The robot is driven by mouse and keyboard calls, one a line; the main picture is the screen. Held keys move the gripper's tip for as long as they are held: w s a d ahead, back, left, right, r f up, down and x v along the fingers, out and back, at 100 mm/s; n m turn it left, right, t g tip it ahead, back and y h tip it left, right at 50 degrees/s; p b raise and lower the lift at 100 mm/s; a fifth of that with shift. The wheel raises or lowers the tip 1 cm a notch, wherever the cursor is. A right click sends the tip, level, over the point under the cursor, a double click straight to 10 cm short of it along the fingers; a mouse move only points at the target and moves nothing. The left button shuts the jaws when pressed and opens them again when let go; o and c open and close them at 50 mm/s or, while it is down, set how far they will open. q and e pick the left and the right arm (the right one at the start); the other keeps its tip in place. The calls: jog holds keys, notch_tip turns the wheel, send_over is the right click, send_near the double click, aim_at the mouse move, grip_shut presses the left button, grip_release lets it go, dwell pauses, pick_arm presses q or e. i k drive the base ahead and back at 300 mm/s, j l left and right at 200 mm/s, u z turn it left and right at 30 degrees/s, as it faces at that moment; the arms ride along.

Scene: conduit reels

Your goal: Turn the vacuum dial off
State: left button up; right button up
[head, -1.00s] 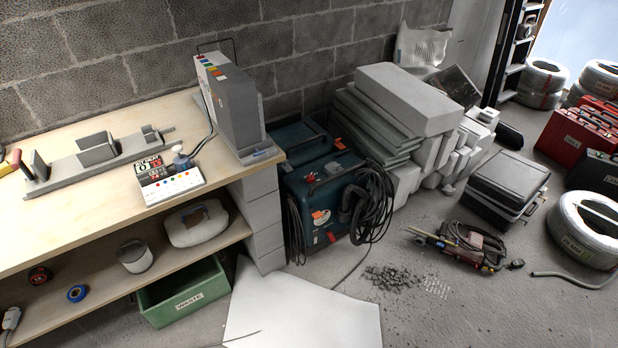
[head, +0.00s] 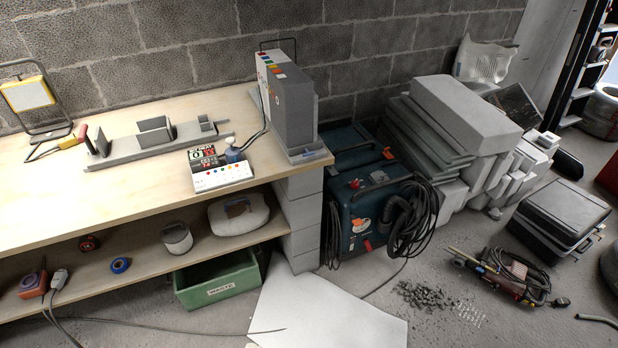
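A dark teal vacuum (head: 366,207) stands on the floor just right of the workbench, with a black hose and cable coiled at its right side. A small red knob (head: 355,184) sits on its top, and a red part (head: 368,245) shows low on its front. Which of these is the dial, and how it is set, is too small to tell. Neither of my grippers is in view.
The wooden workbench (head: 60,202) fills the left. Grey blocks (head: 465,115) are stacked right of the vacuum. Rubble (head: 430,297), a drill (head: 505,272) and a black case (head: 563,215) lie on the floor.

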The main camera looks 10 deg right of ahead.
aim_at(354, 183)
jog(key=i+l+u, duration=0.15)
jog(key=l+u, duration=0.25)
jog(key=i+l+u, duration=0.1)
jog(key=l+u, duration=0.75)
jog(key=l, duration=0.15)
